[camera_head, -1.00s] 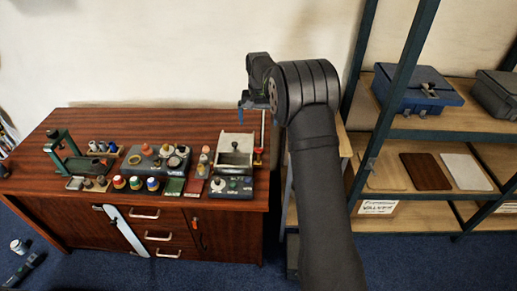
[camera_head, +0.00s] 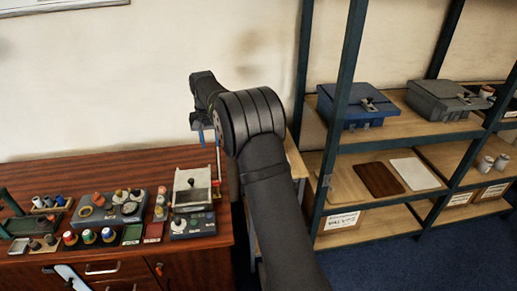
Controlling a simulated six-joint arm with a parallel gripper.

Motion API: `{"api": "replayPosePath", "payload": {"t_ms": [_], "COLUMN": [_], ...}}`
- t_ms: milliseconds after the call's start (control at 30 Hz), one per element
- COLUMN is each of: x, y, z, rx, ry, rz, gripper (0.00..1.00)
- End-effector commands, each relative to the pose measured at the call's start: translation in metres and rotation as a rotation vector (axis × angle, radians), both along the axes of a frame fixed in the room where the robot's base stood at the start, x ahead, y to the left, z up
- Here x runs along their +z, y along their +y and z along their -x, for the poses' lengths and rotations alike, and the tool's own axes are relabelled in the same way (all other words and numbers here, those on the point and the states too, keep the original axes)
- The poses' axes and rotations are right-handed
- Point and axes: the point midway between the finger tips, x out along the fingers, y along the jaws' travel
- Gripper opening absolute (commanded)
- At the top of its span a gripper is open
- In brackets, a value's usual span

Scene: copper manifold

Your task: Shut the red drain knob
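I cannot make out a red drain knob or a copper manifold for certain. A thin upright rod (camera_head: 218,158) stands at the right end of the wooden cabinet top, close beside my arm. My gripper (camera_head: 199,127) is small in view, high above the right end of the cabinet, pointing down with bluish tips. It is apart from everything on the top. My dark forearm hides the area behind and right of it.
The cabinet top (camera_head: 60,170) holds a grey machine (camera_head: 192,190), a grey block with round parts (camera_head: 106,208) and several coloured spools (camera_head: 88,237). A shelf rack (camera_head: 347,75) on the right holds a blue case (camera_head: 356,105) and a grey case (camera_head: 444,98). The cabinet's back strip is clear.

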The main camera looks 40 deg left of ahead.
Motion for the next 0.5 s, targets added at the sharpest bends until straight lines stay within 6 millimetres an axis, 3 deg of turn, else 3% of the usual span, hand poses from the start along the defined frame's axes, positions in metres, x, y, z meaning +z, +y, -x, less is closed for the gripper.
{"api": "replayPosePath", "payload": {"t_ms": [167, 500], "x": [-0.004, -0.018], "y": [-0.008, -0.038], "z": [-0.008, -0.037], "rx": [-0.187, -1.024], "ry": [0.045, 0.272], "rz": [-0.022, -0.047], "gripper": [0.34, 0.34]}}
